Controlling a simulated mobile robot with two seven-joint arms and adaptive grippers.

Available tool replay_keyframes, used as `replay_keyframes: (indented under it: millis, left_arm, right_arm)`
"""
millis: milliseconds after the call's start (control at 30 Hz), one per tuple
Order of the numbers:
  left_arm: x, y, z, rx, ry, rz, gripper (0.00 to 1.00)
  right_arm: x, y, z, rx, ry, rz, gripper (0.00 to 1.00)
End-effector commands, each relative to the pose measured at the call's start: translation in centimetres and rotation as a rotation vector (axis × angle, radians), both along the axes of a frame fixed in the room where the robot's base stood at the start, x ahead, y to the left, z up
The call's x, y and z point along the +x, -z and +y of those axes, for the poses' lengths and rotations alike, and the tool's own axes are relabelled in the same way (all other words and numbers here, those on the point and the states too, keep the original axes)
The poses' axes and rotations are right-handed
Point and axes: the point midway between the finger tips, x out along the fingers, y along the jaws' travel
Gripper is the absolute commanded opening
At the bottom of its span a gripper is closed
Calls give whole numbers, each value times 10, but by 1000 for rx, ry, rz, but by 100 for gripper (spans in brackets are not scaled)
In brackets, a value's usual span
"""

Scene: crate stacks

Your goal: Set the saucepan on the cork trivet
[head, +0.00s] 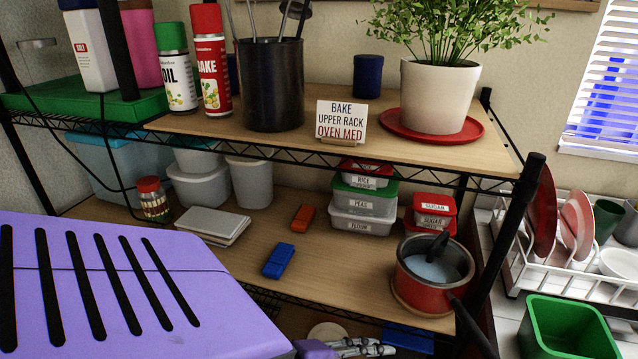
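The red saucepan (421,294) stands upright on the right end of the lower wooden shelf, with pale contents and a dark utensil inside. Its dark handle points toward the lower right. A tan round edge shows under its base, which looks like a trivet, mostly hidden by the pan. My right gripper is not in view.
The upper shelf (310,135) overhangs the lower shelf (330,250). Stacked containers (364,205) and red tubs (432,222) stand behind the saucepan. A blue block (279,260) lies left of it. A dish rack (560,265) and green bin (566,328) are at right.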

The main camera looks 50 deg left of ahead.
Motion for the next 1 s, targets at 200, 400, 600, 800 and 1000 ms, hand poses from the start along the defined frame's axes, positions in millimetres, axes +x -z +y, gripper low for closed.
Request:
replay_keyframes:
  millis: [200,400,600,800,1000]
  left_arm:
    - [-86,116,-4,-329,-446,364,35]
    - [-153,176,-33,-540,-727,589,35]
    - [-175,193,-47,-611,-820,663,35]
    - [-176,193,-47,-611,-821,665,35]
    - [-175,193,-47,-610,-819,663,35]
  right_arm:
    - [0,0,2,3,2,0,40]
    - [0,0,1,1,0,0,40]
    - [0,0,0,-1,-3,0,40]
    - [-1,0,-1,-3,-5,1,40]
    - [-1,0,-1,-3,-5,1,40]
